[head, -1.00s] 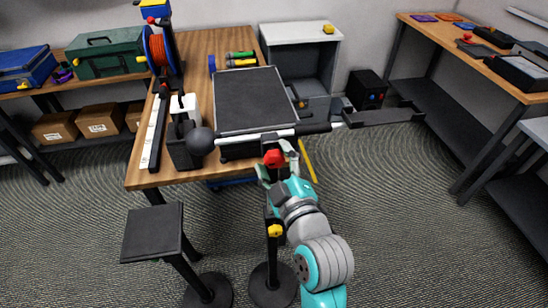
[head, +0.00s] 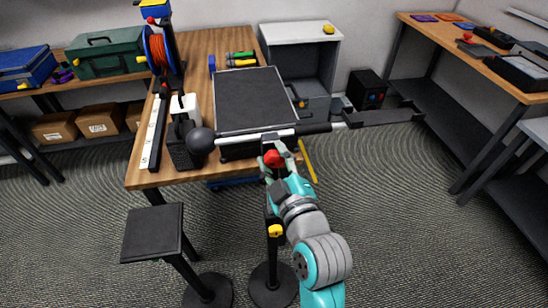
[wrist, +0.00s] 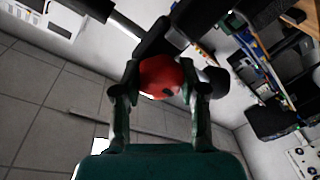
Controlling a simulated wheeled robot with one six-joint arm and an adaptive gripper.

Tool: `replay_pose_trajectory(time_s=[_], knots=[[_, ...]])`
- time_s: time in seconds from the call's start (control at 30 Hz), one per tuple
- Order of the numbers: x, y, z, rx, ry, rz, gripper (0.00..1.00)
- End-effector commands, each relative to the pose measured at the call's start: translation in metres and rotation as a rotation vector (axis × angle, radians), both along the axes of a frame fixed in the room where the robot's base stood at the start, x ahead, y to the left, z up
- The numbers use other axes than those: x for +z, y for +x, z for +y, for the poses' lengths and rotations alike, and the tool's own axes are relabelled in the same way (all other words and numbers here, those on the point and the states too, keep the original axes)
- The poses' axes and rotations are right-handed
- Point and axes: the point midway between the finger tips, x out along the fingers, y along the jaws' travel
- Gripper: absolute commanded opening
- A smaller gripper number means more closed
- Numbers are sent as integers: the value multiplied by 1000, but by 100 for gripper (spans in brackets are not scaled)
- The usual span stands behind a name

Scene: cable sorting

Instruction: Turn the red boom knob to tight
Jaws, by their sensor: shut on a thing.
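The red boom knob (head: 273,158) sits on the clamp at the top of a stand, just below the boom. It also shows in the wrist view (wrist: 160,76) as a round red knob with a dark spot. My gripper (wrist: 160,90) has a finger on each side of the knob and is shut on it. In the head view my gripper (head: 279,163) reaches the knob from below and behind. The boom (head: 310,128) runs sideways across the table's front, with a dark ball at its left end and a flat dark holder at its right end. The knob's tightness cannot be seen.
The stand's post has a yellow knob (head: 275,230) lower down. A table (head: 205,45) with a dark mat (head: 248,95) lies behind the boom. A small dark stool-like stand (head: 153,232) is at front left. The floor at right is clear.

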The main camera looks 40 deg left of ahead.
Motion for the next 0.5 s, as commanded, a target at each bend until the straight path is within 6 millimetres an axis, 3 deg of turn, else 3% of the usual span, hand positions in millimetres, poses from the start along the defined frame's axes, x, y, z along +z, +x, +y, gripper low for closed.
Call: replay_pose_trajectory(time_s=[0.5], knots=[[-1,1,-1,0,262,312,7]])
